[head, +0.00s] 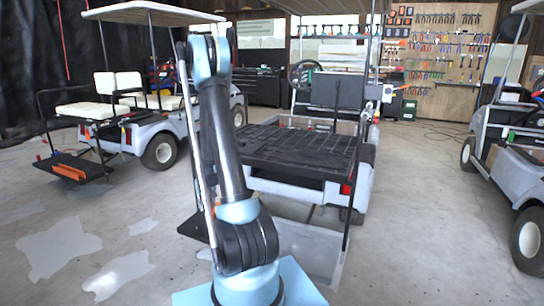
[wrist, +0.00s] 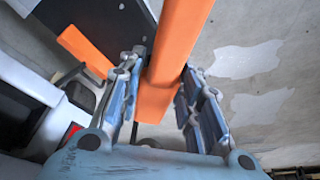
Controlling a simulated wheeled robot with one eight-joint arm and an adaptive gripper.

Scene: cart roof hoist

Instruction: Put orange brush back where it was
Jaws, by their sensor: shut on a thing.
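My gripper (wrist: 160,72) is shut on the orange brush (wrist: 178,35) in the wrist view. The brush is a long, flat-sided orange bar that runs between the two fingers and out of the top edge of the picture. Its far end is out of view, and no bristles show. In the head view my arm stands upright in the middle, and I cannot make out the gripper or the held brush there.
Another orange piece (wrist: 85,50) lies beyond the left finger by a dark plate. In the head view, an orange piece (head: 68,172) sits on the left cart's (head: 140,133) rear step. A middle cart (head: 300,150) and a right cart (head: 515,175) flank clear floor.

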